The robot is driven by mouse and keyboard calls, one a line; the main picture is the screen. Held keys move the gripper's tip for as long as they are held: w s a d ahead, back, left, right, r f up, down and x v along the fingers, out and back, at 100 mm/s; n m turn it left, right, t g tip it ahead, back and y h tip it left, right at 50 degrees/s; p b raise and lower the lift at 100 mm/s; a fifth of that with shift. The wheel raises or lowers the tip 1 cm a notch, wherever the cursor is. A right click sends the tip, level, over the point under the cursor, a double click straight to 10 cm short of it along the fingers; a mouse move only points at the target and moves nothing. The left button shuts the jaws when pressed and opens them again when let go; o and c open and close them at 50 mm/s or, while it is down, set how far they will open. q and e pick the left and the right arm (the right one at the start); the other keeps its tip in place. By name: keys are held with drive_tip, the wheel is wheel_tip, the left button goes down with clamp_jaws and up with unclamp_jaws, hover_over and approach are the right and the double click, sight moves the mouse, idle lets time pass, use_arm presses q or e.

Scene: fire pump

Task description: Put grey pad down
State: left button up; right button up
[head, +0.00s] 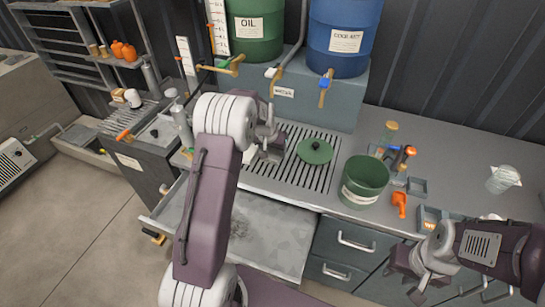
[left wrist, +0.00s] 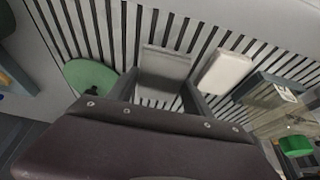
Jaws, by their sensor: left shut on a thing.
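My left gripper (head: 268,141) is over the slotted drain grate (head: 290,178) on the bench, left of the green lid (head: 315,151). It is shut on the grey pad (head: 272,154). In the left wrist view the grey pad (left wrist: 163,66) sits between the two fingers (left wrist: 160,92), with the grate's slots beneath it. Whether the pad touches the grate I cannot tell. The green lid (left wrist: 90,76) lies to one side of it and a white block (left wrist: 224,72) to the other. My right gripper (head: 408,275) is at the lower right, in front of the drawers; its jaw opening is unclear.
A green bucket (head: 364,182) stands right of the grate. Orange tools (head: 400,204) and small grey trays lie beyond it. A clear beaker (head: 502,179) stands at the far right. Oil (head: 257,30) and coolant (head: 343,37) drums stand behind. An open metal drawer (head: 255,235) juts out below.

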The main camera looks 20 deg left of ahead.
sight(271, 156)
use_arm(q)
drive_tip(key=shift+a+f, duration=0.15)
drive_tip(key=shift+a, duration=0.2)
wheel_tip(271, 156, down, 4)
drive_tip(key=shift+f, duration=0.1)
drive_tip(key=shift+d+f, duration=0.1)
drive_tip(key=o, duration=1.2)
drive_tip(key=shift+s, duration=0.2)
drive_tip(key=shift+f, duration=0.1)
